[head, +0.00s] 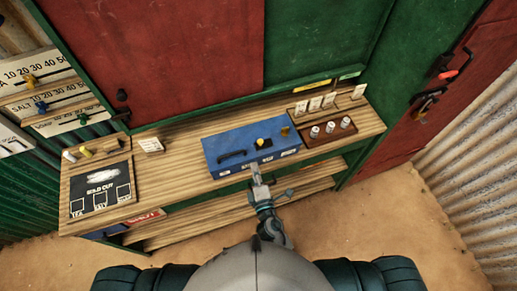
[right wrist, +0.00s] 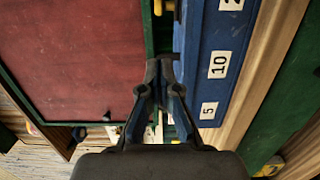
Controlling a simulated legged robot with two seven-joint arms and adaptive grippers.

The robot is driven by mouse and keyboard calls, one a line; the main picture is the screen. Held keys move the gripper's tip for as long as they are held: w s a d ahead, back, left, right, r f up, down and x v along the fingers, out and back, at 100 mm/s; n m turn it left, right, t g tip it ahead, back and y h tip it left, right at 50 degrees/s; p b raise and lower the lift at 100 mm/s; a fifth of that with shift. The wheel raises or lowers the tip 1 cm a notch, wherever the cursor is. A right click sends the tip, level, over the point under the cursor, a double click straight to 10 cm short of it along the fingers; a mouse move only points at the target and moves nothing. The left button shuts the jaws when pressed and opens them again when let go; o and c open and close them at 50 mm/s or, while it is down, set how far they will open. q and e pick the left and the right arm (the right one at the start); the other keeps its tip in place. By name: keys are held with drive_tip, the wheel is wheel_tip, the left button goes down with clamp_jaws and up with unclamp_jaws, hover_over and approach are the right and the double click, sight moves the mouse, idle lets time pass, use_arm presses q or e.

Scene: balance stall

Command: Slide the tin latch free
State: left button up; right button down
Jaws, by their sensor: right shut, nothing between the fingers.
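A blue tin (head: 225,143) with a black handle (head: 232,158) lies on the wooden counter. A small yellow knob (head: 260,143) sits on its top near the front edge, and a brass-coloured piece (head: 285,131) is near its right end. I cannot tell which of these is the latch. My right gripper (head: 255,167) is shut and empty at the tin's front edge, just in front of the yellow knob. In the right wrist view its closed fingertips (right wrist: 160,68) are beside the tin's blue face (right wrist: 212,95) with number labels; contact is unclear. My left gripper is not in view.
A brown tray (head: 330,137) with several small canisters is right of the tin, with white cards behind it. A dark board (head: 100,188) lies at the counter's left end. Bare counter (head: 175,165) is left of the tin. A red door with a latch (head: 425,103) stands at the right.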

sight(267, 152)
drive_tip(key=x, duration=0.4)
drive_tip(key=shift+a+r+p, duration=0.1)
drive_tip(key=shift+r+p, duration=0.05)
drive_tip(key=shift+p, duration=0.25)
drive_tip(key=w+d, duration=0.1)
drive_tip(key=w+p, duration=0.1)
drive_tip(key=shift+w+d, duration=0.35)
drive_tip(key=shift+w+d+f, duration=0.2)
drive_tip(key=shift+w+d, duration=0.1)
drive_tip(key=shift+d, duration=0.1)
drive_tip(key=d, duration=0.1)
drive_tip(key=d+p, duration=0.1)
drive_tip(key=shift+w+d+r, duration=0.1)
drive_tip(key=shift+w+d, duration=0.2)
drive_tip(key=shift+w, duration=0.1)
drive_tip(key=shift+w+d, duration=0.1)
drive_tip(key=shift+d, duration=0.2)
